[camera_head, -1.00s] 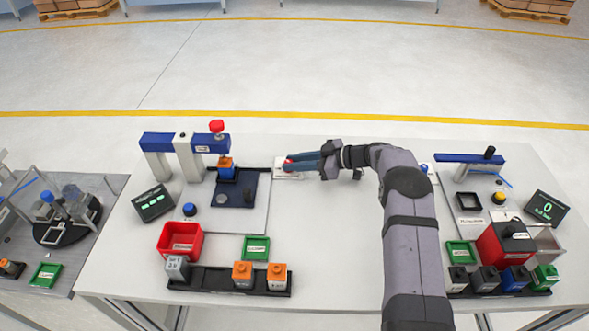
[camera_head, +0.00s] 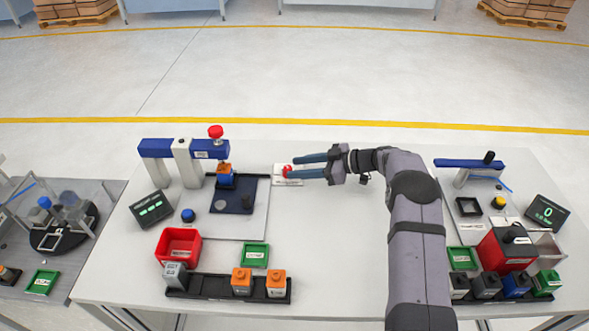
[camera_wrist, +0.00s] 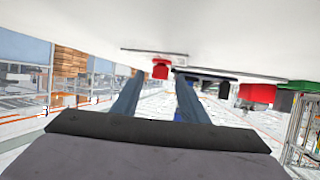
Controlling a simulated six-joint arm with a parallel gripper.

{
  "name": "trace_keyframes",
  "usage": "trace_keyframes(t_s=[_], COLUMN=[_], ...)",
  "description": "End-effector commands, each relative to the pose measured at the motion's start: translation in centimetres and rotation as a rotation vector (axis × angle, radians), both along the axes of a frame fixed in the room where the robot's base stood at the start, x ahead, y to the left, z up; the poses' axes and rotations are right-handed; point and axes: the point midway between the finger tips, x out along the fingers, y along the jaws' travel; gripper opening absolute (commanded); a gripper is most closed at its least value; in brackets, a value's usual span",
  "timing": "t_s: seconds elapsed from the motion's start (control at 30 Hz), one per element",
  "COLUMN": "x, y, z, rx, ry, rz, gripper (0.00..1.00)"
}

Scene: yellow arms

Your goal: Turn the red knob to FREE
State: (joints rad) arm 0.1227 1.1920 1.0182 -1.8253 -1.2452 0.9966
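The red knob (camera_head: 287,170) sits on a small white plate (camera_head: 280,181) at the table's back middle. My gripper (camera_head: 299,166) reaches in from the right with its two blue-grey fingers spread apart. It is open, with the knob near the fingertips and roughly in line with the gap between them. In the wrist view the red knob (camera_wrist: 160,69) shows between and just beyond the fingertips (camera_wrist: 158,78), with a gap at each side. The plate's lettering and the knob's pointer are too small to read.
Left of the plate stands a blue and white press (camera_head: 183,155) with a red top and a dark pad. A red bin (camera_head: 178,247), a green tray (camera_head: 254,255) and a black rack (camera_head: 215,287) lie nearer.

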Motion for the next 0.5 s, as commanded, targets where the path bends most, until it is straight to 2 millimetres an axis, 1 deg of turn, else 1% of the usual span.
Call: trace_keyframes(t_s=[0.03, 0.1, 0.3, 0.5], x=[-0.1, -0.3, -0.9, -1.2], y=[-0.8, -1.7, -3.8, -4.5], z=[0.1, 0.5, 1.5, 2.0], rx=[0.0, 0.001, 0.002, 0.002], ry=[-0.001, -0.001, -0.002, 0.0], rz=[-0.004, -0.003, -0.003, 0.001], gripper=[0.4, 0.4, 0.4, 0.4])
